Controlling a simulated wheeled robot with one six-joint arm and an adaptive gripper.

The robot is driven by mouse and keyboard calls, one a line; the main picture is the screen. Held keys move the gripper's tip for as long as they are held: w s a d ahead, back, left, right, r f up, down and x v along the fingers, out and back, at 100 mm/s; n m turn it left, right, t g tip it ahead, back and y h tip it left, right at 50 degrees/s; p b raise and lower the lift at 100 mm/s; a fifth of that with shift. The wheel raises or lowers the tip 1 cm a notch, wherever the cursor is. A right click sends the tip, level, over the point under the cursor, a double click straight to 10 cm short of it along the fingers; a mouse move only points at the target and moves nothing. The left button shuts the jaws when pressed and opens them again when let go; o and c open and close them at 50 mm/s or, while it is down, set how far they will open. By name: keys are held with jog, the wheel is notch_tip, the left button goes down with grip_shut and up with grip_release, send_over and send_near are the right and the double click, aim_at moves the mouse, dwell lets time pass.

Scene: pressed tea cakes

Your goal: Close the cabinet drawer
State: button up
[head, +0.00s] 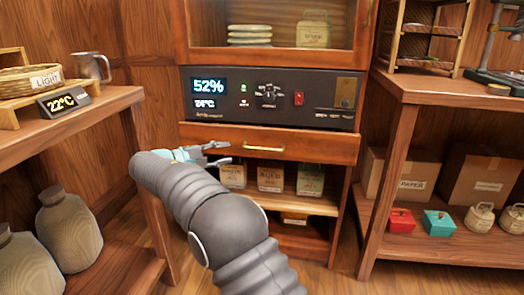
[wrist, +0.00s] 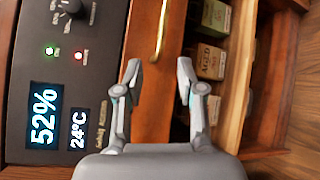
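The cabinet drawer (head: 310,145) is a wide wooden front with a brass bar handle (head: 263,149), below the black control panel. In the wrist view the drawer front (wrist: 152,110) runs up the picture, with its handle (wrist: 160,30) beyond my fingertips. How far the drawer stands out is hard to tell. My gripper (head: 222,154) is in front of the drawer's left part, left of the handle. In the wrist view my gripper (wrist: 158,76) is open, with nothing between its fingers. Contact with the drawer cannot be made out.
The control panel (head: 320,112) with lit displays sits above the drawer. An open shelf (head: 300,203) with several labelled packages is below. A left side table (head: 75,122) and a right shelf unit (head: 440,88) flank the cabinet. Wooden floor shows between them.

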aim_at(260, 149)
jog(key=w+d+m, duration=0.1)
jog(key=w+d, duration=0.1)
jog(key=d, duration=0.1)
jog(key=w+d+f+m+b, duration=0.1)
jog(key=w+d, duration=0.2)
jog(key=d, duration=0.1)
jog(key=w+d+m, duration=0.1)
jog(key=w+d, duration=0.1)
jog(key=d, duration=0.2)
jog(key=shift+w+d+f+g+h, duration=0.25)
jog(key=shift+f+g+h, duration=0.05)
jog(key=shift+f, duration=0.1)
grip_shut()
